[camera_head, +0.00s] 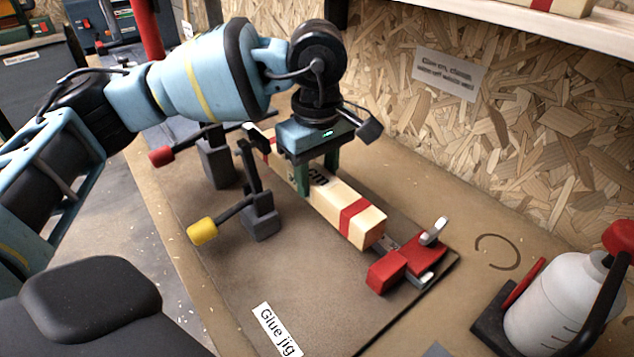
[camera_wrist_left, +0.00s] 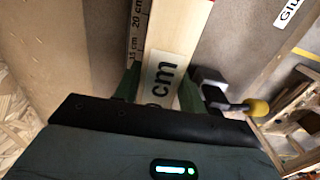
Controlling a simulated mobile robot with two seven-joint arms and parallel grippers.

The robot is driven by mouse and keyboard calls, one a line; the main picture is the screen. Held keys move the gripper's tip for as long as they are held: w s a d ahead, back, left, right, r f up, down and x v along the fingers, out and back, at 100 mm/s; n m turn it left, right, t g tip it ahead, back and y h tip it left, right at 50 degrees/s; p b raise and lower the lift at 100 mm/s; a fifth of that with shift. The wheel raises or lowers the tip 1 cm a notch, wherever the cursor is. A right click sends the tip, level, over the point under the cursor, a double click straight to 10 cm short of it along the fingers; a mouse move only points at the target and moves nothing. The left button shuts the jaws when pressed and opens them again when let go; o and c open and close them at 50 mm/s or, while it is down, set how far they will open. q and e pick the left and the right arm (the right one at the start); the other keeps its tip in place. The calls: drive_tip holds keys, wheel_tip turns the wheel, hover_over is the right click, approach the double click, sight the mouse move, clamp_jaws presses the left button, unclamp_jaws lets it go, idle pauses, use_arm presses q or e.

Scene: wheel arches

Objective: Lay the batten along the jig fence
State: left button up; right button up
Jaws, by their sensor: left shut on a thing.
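The batten (camera_head: 358,222), a long pale wooden bar with red bands and a "cm" label, lies lengthwise over the brown glue jig board (camera_head: 225,262). My left gripper (camera_head: 317,177) points down with its green fingers on either side of the batten, shut on it near its middle. In the left wrist view the batten (camera_wrist_left: 182,28) runs up between the fingers (camera_wrist_left: 160,93), beside and roughly parallel to a graduated strip (camera_wrist_left: 136,38) marked in cm. I cannot tell whether batten and strip touch, or whether the batten rests fully on the board. My right gripper is out of view.
A yellow-tipped clamp (camera_head: 203,230) and a red-tipped clamp (camera_head: 163,156) stand on the left side of the batten. A red clamp with a metal lever (camera_head: 402,266) is close to its near end. A white bottle (camera_head: 560,300) stands at right. A chipboard wall (camera_head: 530,120) rises behind.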

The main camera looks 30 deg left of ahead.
sight(317, 175)
use_arm(q)
drive_tip(key=shift+f, duration=1.05)
drive_tip(key=shift+f, duration=0.4)
drive_tip(key=shift+f+b, duration=0.25)
drive_tip(key=shift+b, duration=0.05)
drive_tip(key=o, duration=1.2)
wheel_tip(317, 175, up, 13)
drive_tip(key=shift+r+p, duration=0.15)
drive_tip(key=shift+p, duration=0.35)
